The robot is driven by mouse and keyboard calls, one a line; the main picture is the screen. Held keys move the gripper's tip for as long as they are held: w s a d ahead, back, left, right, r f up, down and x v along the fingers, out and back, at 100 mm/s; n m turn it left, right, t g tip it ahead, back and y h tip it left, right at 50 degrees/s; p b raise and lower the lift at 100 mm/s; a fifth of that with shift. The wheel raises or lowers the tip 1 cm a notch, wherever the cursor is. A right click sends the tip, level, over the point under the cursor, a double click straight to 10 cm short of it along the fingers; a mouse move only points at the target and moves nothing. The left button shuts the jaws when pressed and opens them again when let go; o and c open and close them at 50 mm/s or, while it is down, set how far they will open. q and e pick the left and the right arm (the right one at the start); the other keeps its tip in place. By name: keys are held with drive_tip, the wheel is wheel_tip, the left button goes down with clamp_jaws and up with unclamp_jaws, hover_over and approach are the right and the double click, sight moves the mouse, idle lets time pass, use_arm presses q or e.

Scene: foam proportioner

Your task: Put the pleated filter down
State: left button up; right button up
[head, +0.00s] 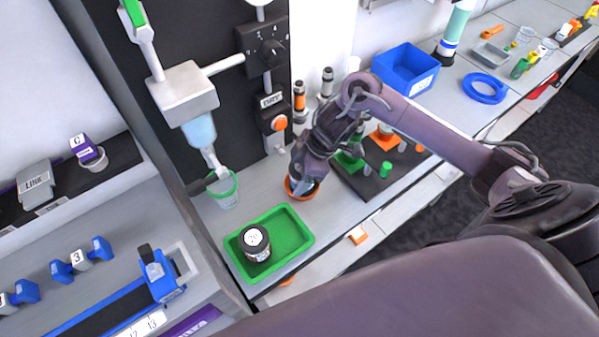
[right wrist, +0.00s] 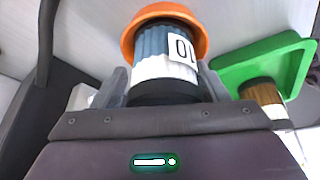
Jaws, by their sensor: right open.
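The pleated filter (right wrist: 165,55), blue-grey with a white label and a dark end, stands in or against an orange dish (right wrist: 192,22) in the right wrist view. My right gripper (right wrist: 163,82) is open, with its fingers on either side of the filter. In the head view my right gripper (head: 302,186) reaches down over the orange dish (head: 291,190) on the bench. The gripper hides most of the filter there. My left gripper is not in view.
A dark board (head: 378,184) with green and orange parts lies to the right. A blue bin (head: 405,72) stands farther back.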

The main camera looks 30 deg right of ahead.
drive_tip(key=shift+s+a+f, duration=0.1)
drive_tip(key=shift+s+f, duration=0.6)
drive_tip(key=shift+w+r+g, duration=0.1)
drive_tip(key=shift+r+g, duration=0.2)
drive_tip(key=p+v, duration=0.1)
drive_tip(key=v, duration=1.1)
drive_tip(key=shift+w+r, duration=0.15)
drive_tip(key=shift+r, duration=0.35)
